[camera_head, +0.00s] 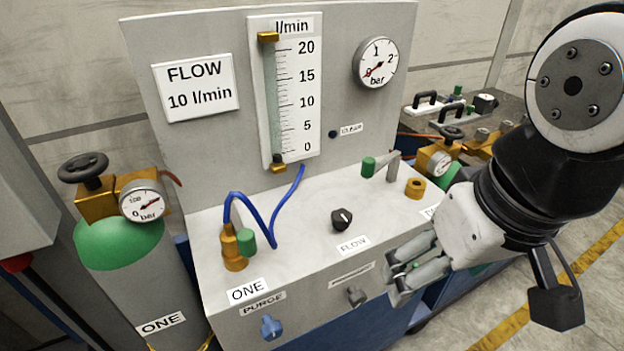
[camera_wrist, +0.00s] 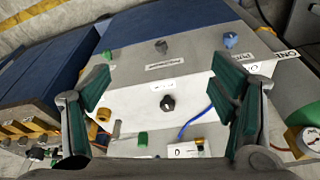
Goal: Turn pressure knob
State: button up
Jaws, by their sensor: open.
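A grey knob (camera_head: 357,296) sits on the front face of the panel box, below a label (camera_head: 352,275) too small to read; I cannot confirm it is the pressure knob. The same grey knob (camera_wrist: 161,46) shows near the top of the wrist view. A black knob (camera_head: 342,219) above the FLOW label stands on the sloped top; in the wrist view this black knob (camera_wrist: 167,103) lies between the spread fingers. My gripper (camera_head: 398,272) is open and empty, right of the grey knob. Its two green-padded fingers (camera_wrist: 165,88) show wide apart, touching no knob.
A blue PURGE knob (camera_head: 271,326) is left of the grey knob. A brass fitting (camera_head: 234,250) with a blue hose stands on the sloped top, and a green-handled valve (camera_head: 380,167) behind. A pressure gauge (camera_head: 375,63) is on the upright panel. A gas cylinder (camera_head: 122,262) stands left.

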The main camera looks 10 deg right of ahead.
aim_at(357, 298)
jog(key=k+j+u, duration=0.1)
jog(key=j, duration=0.4)
jog(key=k+j+u, duration=0.15)
jog(key=j, duration=0.35)
jog(key=j+u, duration=0.1)
jog(key=j, duration=0.35)
